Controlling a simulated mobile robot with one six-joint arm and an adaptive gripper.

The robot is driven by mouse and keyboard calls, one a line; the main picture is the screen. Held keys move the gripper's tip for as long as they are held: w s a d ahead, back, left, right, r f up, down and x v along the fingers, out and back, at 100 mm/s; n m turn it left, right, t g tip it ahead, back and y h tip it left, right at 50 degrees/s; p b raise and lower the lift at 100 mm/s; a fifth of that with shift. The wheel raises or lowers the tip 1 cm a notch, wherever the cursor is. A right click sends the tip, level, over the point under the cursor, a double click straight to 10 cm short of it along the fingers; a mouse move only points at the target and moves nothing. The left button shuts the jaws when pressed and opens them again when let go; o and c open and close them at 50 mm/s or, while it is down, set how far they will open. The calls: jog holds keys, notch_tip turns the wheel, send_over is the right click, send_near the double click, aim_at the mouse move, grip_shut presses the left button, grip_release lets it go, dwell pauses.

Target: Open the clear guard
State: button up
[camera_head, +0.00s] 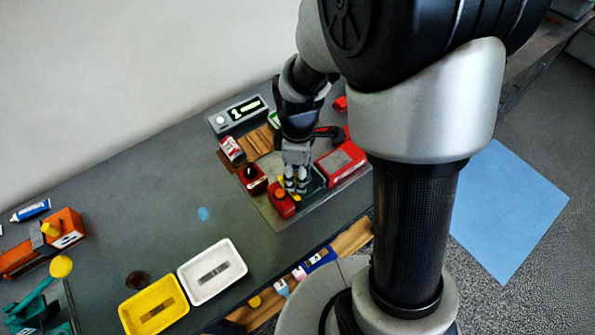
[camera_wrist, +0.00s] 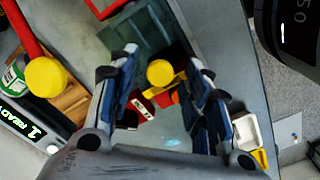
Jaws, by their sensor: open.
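A dark green see-through panel, which looks like the clear guard (camera_wrist: 143,32), shows beyond my fingers in the wrist view. In the head view a greenish part of it (camera_head: 317,179) shows just right of my gripper (camera_head: 296,186). Its frame and hinge are hard to make out. My gripper, also in the wrist view (camera_wrist: 165,92), is open, with its two blue-and-black fingers apart. A round yellow knob (camera_wrist: 159,72) shows between the fingers, with yellow and red parts behind it. I cannot tell whether a finger touches the knob or guard.
Red blocks (camera_head: 281,200) and a red box (camera_head: 342,162) flank my gripper closely. A display box (camera_head: 238,114) and a can (camera_head: 232,150) stand behind left. A red lever with a yellow knob (camera_wrist: 45,76) shows at left in the wrist view. White (camera_head: 212,271) and yellow trays (camera_head: 153,304) stand front left.

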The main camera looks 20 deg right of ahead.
grip_shut()
dwell(0.6)
